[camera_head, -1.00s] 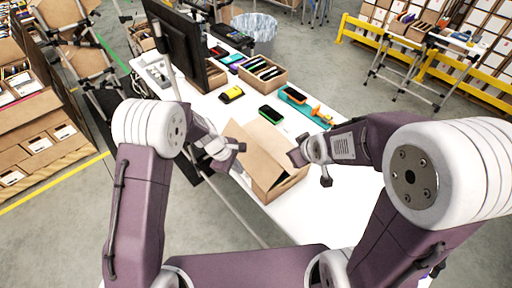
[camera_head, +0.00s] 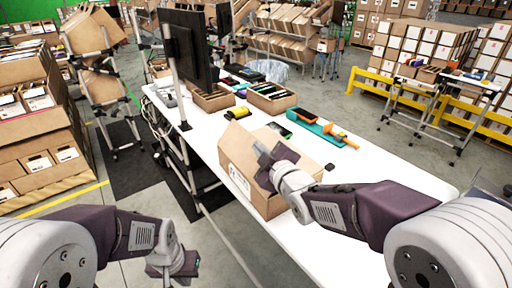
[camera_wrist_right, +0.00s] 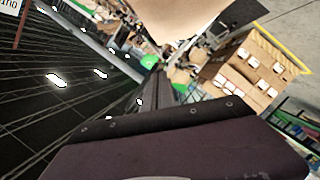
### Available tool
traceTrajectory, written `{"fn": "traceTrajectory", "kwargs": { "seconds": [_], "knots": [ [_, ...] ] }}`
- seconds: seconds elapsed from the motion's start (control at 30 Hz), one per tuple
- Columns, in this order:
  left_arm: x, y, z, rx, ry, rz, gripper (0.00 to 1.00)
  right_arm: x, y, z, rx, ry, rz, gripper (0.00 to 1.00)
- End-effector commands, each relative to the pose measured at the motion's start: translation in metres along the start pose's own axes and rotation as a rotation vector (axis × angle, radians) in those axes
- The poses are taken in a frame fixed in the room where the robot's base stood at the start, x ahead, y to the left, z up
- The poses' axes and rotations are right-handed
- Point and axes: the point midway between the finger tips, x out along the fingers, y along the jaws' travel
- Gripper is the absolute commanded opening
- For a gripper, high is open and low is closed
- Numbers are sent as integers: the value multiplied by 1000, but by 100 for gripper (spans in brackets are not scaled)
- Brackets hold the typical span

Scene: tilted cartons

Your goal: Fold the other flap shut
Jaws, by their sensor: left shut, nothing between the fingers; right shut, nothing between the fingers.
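A brown cardboard carton (camera_head: 268,206) stands on the white table near its edge in the head view. A flap (camera_head: 238,145) shows on its left side, and a flap (camera_head: 298,145) shows on the right beyond my right gripper. My right gripper (camera_head: 265,160) is shut and empty, over the top of the carton; it hides part of the flaps, and I cannot tell whether it touches them. A tan surface (camera_wrist_right: 180,14), probably cardboard, fills the top of the right wrist view. My left gripper (camera_head: 178,264) is shut and empty, low at left, off the table and apart from the carton.
Behind the carton are a bin of items (camera_head: 272,98), a teal tray with an orange tool (camera_head: 318,128), a yellow item (camera_head: 238,113) and a monitor (camera_head: 190,58). The white table (camera_head: 395,168) is clear at right. Shelves of cartons (camera_head: 35,130) stand at left.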

Motion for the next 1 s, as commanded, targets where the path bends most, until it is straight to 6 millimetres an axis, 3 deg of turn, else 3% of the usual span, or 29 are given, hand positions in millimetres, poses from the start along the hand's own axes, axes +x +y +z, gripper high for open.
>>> {"fn": "traceTrajectory", "kwargs": {
  "seconds": [0.47,0.53,0.7,1.0],
  "knots": [
    [-14,1,-2,-1,-1,0,0,98,0,0,1,-2,-2,0],
    [-13,1,-2,-1,-1,1,0,98,0,17,0,-7,-2,0],
    [-14,1,-2,-1,-1,1,0,103,0,35,1,-3,-1,0],
    [-14,1,-2,-1,-1,1,0,104,-1,40,1,-2,-1,0]
  ]
}}
